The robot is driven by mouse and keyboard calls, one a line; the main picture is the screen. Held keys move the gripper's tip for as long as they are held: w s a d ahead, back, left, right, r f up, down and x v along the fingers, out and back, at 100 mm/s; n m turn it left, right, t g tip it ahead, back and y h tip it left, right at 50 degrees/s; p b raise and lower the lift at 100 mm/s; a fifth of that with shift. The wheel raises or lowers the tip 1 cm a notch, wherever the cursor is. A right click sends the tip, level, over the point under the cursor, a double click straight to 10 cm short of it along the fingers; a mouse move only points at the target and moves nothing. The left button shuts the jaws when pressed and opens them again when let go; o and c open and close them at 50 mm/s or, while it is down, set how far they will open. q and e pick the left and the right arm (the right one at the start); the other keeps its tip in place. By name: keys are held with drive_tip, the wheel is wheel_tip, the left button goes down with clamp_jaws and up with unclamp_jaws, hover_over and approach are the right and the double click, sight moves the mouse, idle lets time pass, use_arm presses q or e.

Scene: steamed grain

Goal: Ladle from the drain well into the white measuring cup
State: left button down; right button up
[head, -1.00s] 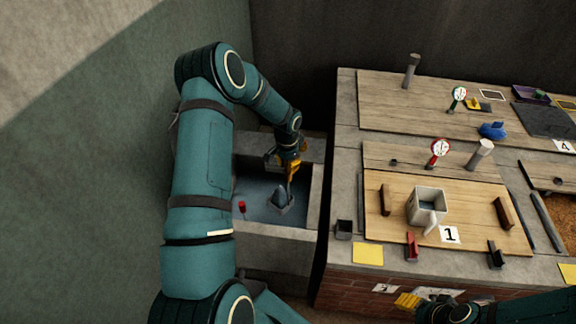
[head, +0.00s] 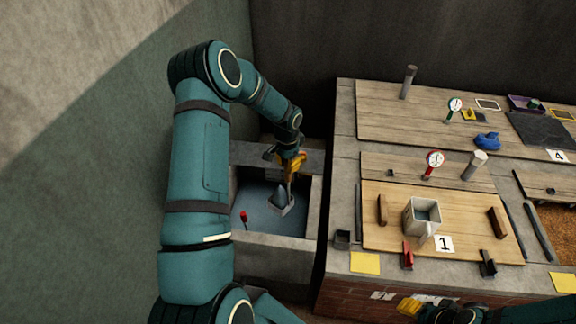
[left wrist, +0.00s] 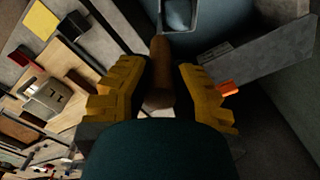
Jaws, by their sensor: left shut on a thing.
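My left gripper (head: 289,172) is over the drain well (head: 315,205) and shut on the ladle's brown handle, which stands between its yellow fingers in the left wrist view (left wrist: 160,75). The grey ladle bowl (head: 281,199) hangs inside the well; whether it touches the water or holds any I cannot tell. In the left wrist view part of the bowl (left wrist: 178,14) shows at the top edge. The white measuring cup (head: 417,223) stands upright on the wooden board by the card 1, right of the well. My right gripper (head: 411,306) is partly visible at the bottom edge; its jaw state is unclear.
A concrete rim surrounds the well, with a red-topped item (head: 243,215) at its left. Brown blocks (head: 382,210) flank the cup. A red dial (head: 434,160) and a grey post (head: 475,165) stand behind it. A dark holder (head: 342,239) sits near the counter's left edge.

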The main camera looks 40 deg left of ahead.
use_arm(q)
drive_tip(key=shift+r+p, duration=0.7)
drive_tip(key=shift+r, duration=3.35)
